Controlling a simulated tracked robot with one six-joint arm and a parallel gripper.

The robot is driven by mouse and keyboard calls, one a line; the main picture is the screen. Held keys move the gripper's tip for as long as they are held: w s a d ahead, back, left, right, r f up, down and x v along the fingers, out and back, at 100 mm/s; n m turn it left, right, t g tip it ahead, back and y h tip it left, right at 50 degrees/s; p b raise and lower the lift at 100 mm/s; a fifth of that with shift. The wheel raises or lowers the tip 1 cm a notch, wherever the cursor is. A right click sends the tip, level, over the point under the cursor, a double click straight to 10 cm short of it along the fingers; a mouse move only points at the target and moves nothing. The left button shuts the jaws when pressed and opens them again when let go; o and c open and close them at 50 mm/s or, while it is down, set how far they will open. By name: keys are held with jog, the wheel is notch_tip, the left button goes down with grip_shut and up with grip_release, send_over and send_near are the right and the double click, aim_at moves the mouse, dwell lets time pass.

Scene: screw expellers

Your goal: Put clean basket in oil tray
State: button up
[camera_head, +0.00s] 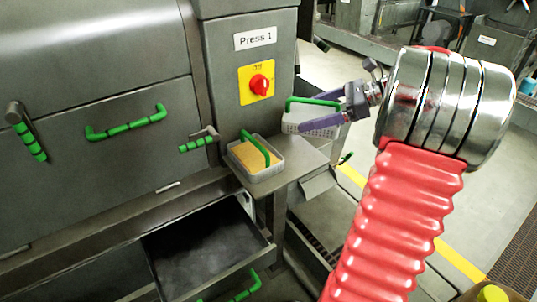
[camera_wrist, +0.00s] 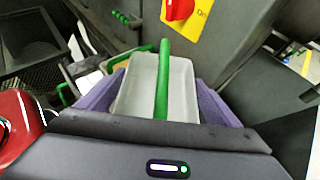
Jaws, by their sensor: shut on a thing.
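A white, empty-looking basket (camera_head: 300,118) with a green handle is held in the air beyond the right side of a small metal shelf in the head view. My gripper (camera_head: 328,113) has purple fingers and is shut on this basket. In the wrist view the basket (camera_wrist: 138,92) sits between the two fingers, with its green handle (camera_wrist: 162,80) across the middle. A second basket (camera_head: 268,174), grey-white with yellow contents and a green handle, stands on the shelf (camera_head: 300,158). I cannot tell which part is the oil tray.
The press body with a red switch (camera_head: 259,84) rises behind the shelf. Green-handled doors (camera_head: 126,123) are at left. An open dark drawer (camera_head: 205,250) sticks out below the shelf.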

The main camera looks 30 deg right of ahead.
jog(key=shift+w+a, duration=0.1)
jog(key=shift+w, duration=0.05)
jog(key=shift+f, duration=0.3)
notch_tip(320, 180, down, 6)
jog(key=shift+r, duration=0.15)
jog(key=shift+f, duration=1.85)
jog(key=shift+f, duration=0.1)
jog(key=o, duration=1)
jog(key=shift+o, duration=0.2)
